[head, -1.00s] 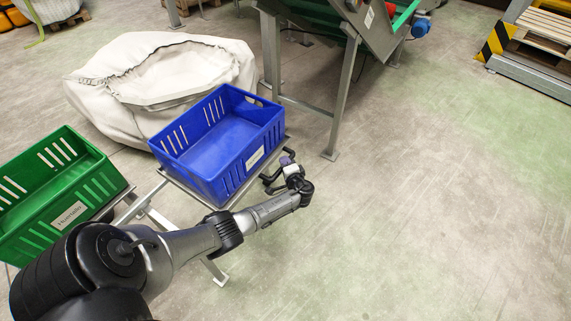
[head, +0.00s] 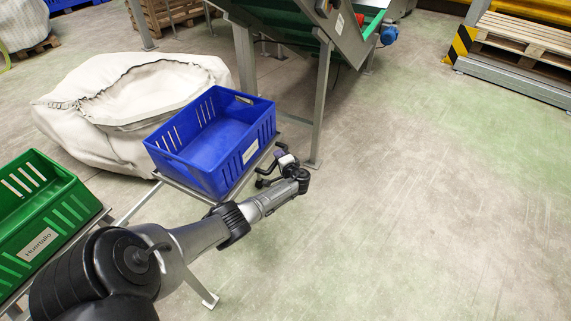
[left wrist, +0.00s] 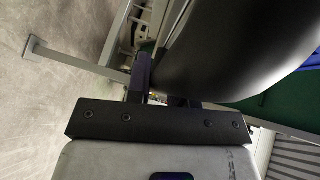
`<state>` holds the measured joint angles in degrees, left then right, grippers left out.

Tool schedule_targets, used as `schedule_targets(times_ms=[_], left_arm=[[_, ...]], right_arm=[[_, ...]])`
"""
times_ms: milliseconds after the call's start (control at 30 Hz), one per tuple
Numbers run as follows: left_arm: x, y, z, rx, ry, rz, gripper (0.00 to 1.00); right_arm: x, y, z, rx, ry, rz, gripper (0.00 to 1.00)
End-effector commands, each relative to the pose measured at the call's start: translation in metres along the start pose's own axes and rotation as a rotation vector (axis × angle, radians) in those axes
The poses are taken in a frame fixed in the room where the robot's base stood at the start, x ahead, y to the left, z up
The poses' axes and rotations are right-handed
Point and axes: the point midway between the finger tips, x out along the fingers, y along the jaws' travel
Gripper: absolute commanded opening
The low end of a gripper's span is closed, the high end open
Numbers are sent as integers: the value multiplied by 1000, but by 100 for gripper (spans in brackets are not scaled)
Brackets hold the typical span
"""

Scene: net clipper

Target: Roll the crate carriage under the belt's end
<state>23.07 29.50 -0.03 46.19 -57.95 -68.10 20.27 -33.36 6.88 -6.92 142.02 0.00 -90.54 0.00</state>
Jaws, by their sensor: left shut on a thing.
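The blue crate (head: 212,147) sits on the crate carriage, whose grey frame (head: 186,187) shows along its near edge. The carriage stands to the left of a leg of the inclined belt (head: 335,35). The belt's lower end (head: 352,63) is above and to the right of the crate. My left gripper (head: 268,172) is at the carriage's right side, shut on what looks like its handle; the fingers and arm mostly hide the grip. In the left wrist view, dark finger parts (left wrist: 139,77) and a large black rounded shape fill the middle. My right gripper is not in view.
A green crate (head: 42,243) stands at the lower left, apart from the blue one. A big white bag (head: 115,105) lies behind the carriage. A belt leg (head: 318,110) stands just right of the crate. The floor on the right is clear.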

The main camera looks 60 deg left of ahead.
Motion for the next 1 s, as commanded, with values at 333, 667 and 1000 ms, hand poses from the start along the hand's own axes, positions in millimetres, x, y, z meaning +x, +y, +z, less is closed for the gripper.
schedule_targets(times_ms=[333, 667, 1000], left_arm=[[-1, 4, 1, 3, 0, 6, 36], [-1, 2, 1, 2, 0, 4, 46], [-43, -2, 0, 4, 3, 6, 46]], right_arm=[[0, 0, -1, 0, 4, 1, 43], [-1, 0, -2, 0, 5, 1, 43], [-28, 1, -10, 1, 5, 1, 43]])
